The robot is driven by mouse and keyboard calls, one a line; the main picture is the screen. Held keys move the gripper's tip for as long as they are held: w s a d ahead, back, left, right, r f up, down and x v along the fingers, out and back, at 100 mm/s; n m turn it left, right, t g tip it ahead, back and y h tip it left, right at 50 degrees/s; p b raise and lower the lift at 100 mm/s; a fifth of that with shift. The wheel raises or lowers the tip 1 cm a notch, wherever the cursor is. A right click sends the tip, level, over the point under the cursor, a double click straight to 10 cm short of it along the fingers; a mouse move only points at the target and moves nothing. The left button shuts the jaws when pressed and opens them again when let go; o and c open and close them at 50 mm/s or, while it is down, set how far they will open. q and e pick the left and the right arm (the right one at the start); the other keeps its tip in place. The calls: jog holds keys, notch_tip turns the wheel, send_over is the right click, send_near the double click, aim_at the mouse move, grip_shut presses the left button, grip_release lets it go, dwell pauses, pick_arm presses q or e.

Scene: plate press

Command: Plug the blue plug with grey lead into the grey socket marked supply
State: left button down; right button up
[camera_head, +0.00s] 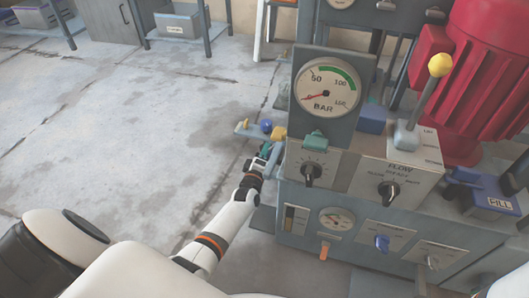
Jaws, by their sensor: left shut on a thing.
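No grey lead can be made out. I cannot pick out a grey socket marked supply; the small labels are unreadable. My right gripper is not in view.
The console has a BAR gauge (326,88), a FLOW panel (402,177) and a yellow-knobbed lever (439,66). A yellow block (279,133) is close to my left gripper. A red ribbed motor (484,85) stands behind at right. The floor at left is clear.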

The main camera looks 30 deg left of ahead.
pick_arm(q)
jog(key=shift+s+a+r+p, duration=0.1)
jog(key=shift+s+a+p, duration=0.15)
jog(key=shift+a, duration=0.35)
jog(key=shift+s+a+r+p, duration=0.1)
jog(key=shift+s+a+p, duration=0.1)
jog(key=shift+a, duration=0.35)
jog(key=shift+f, duration=0.1)
